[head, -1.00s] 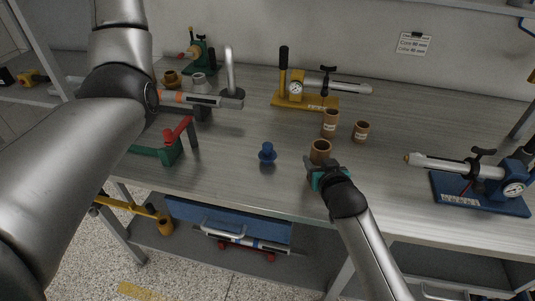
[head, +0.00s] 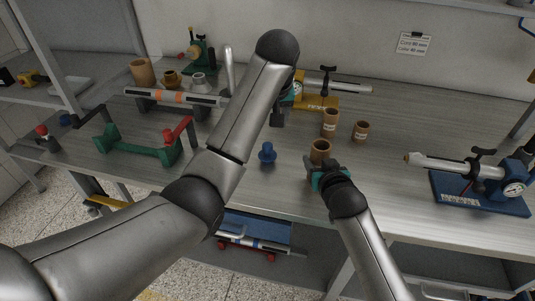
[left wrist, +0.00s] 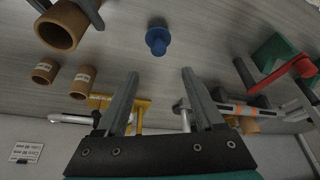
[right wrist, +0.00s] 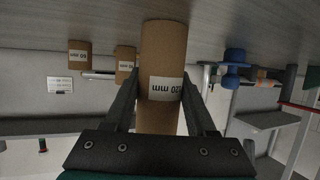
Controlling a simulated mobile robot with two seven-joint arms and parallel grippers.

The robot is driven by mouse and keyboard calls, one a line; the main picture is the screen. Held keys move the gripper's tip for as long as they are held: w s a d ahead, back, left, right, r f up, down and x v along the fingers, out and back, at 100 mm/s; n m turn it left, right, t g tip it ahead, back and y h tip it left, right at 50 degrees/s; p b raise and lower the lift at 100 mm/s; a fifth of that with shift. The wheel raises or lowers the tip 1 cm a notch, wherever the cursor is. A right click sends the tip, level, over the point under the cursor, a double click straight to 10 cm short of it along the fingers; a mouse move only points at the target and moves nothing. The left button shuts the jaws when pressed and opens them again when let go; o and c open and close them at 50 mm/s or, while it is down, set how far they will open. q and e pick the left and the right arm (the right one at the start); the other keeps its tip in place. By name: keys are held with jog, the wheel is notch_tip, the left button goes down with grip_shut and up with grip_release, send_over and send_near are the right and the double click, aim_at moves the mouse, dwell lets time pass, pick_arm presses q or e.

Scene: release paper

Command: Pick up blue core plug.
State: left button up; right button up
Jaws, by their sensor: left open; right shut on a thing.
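The blue core plug (head: 267,154) stands upright on the table near its front edge. It also shows at the top of the left wrist view (left wrist: 158,40) and at the right of the right wrist view (right wrist: 235,68). My left gripper (head: 278,120) is open and empty, behind the plug in the head view and partly hidden by its own arm. In the left wrist view its open fingers (left wrist: 160,75) are apart from the plug, which lies beyond the tips. My right gripper (right wrist: 160,80) is shut on a cardboard tube (right wrist: 163,50), right of the plug.
Two smaller cardboard tubes (head: 330,122) (head: 361,131) stand behind the held one. A yellow gauge stand (head: 318,101) is at the back. A blue gauge stand (head: 480,190) is at the right. A green cradle with a red handle (head: 140,149) is at the left.

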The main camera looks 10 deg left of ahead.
aim_at(268, 144)
pick_arm(q)
jog(key=x, duration=0.6)
jog(key=shift+f, duration=0.25)
jog(key=shift+x, duration=2.55)
jog(key=shift+s+d+f, duration=0.1)
jog(key=shift+s+d, duration=0.05)
jog(key=shift+d, duration=0.05)
grip_shut()
